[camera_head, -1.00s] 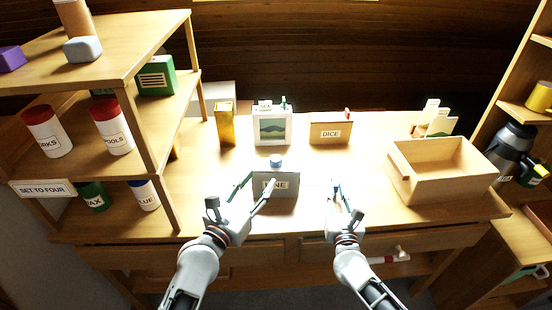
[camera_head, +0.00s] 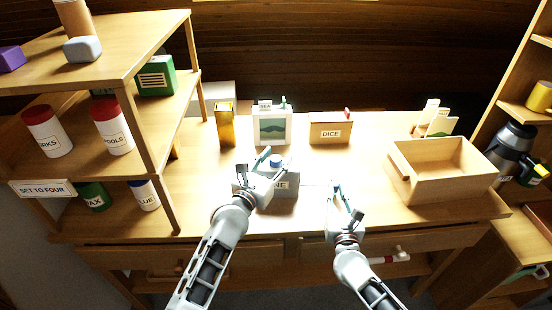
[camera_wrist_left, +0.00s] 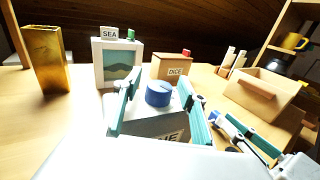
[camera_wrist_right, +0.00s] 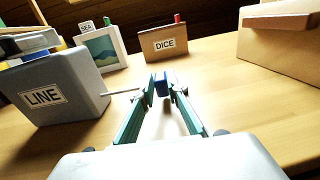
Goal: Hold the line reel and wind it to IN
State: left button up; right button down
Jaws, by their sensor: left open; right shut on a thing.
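The line reel (camera_head: 291,185) is a grey box labelled LINE on the table. A blue knob (camera_wrist_left: 158,94) sits on its top. In the right wrist view a thin rod leaves the box's right side toward a small blue crank handle (camera_wrist_right: 161,85). My right gripper (camera_wrist_right: 164,86) is shut on that handle, beside the box. My left gripper (camera_head: 260,165) is open over the reel; in the left wrist view its fingers stand either side of the blue knob and the box top. I cannot tell whether they touch. No IN mark is readable.
Behind the reel stand a gold tin (camera_head: 225,125), a SEA picture box (camera_head: 272,128) and a DICE box (camera_head: 330,130). An open wooden box (camera_head: 440,172) is at the right. A shelf with jars (camera_head: 112,130) is at the left.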

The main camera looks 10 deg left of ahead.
pick_arm(q)
jog(key=c, duration=1.1)
jog(key=shift+c, duration=0.2)
jog(key=shift+r, duration=0.1)
jog(key=shift+w+r+m+h, duration=0.1)
jog(key=shift+r+m+h, duration=0.05)
jog(key=shift+m+h, duration=0.6)
jog(key=shift+d+r+m+g+h, duration=0.55)
jog(key=shift+d+r+h, duration=0.15)
jog(key=shift+h, duration=0.25)
jog(key=shift+d+m+g+h, duration=0.2)
jog(key=shift+m+g+h, duration=0.1)
jog(key=shift+h, duration=0.1)
jog(key=shift+a+f, duration=0.95)
